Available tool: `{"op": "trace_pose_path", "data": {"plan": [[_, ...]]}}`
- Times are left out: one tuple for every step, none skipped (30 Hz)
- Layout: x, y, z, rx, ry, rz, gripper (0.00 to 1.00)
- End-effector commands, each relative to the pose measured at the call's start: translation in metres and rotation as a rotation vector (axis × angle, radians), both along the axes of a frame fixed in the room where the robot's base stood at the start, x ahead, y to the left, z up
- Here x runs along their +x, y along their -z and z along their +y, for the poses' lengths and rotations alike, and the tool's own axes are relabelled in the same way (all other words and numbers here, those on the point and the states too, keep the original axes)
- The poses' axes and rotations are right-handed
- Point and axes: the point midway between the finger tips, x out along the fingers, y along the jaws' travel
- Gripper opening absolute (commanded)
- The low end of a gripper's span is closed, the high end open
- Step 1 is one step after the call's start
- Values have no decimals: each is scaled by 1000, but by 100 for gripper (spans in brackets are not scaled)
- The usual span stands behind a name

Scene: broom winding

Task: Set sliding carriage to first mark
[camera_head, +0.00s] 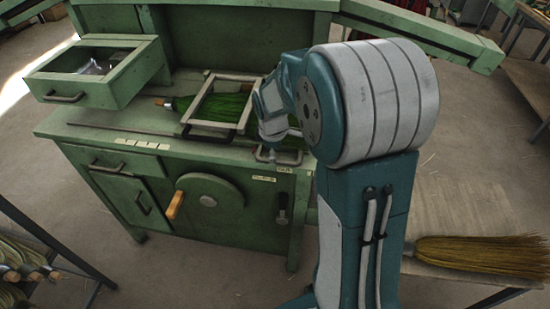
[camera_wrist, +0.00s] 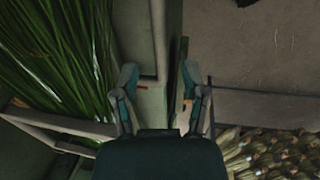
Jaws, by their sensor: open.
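The sliding carriage appears to be the pale metal frame (camera_head: 197,99) lying around green broom bristles (camera_head: 226,106) on the workbench top. My gripper (camera_head: 268,157) is at the bench's front edge, right of this frame; my wrist hides part of the frame's right side. In the wrist view, my open gripper (camera_wrist: 158,98) has its two fingers apart, near the end of an upright pale bar (camera_wrist: 160,40). A small orange mark (camera_wrist: 142,87) shows between the fingers. Whether the fingers touch the bar is unclear. Pale labels (camera_head: 141,144) sit along the bench's front edge.
A broom (camera_head: 480,251) lies at right.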

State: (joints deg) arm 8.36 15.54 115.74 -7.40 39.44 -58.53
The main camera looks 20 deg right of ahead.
Motion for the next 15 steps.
{"op": "trace_pose_path", "data": {"plan": [[0,10,-1,1,0,5,57],[1,14,-1,1,1,4,57],[2,19,-2,1,1,3,57],[3,23,-2,1,1,4,57],[3,26,-3,1,1,3,57],[4,29,-3,1,2,1,57],[4,31,-3,1,2,1,57],[4,33,-4,1,2,1,57],[4,34,-4,1,2,1,57],[5,35,-4,1,2,1,57],[5,35,-4,1,2,1,57],[5,36,-4,0,2,0,57],[5,36,-4,1,2,-1,57],[5,36,-4,1,2,-1,57],[5,35,-4,1,2,-1,57]]}}
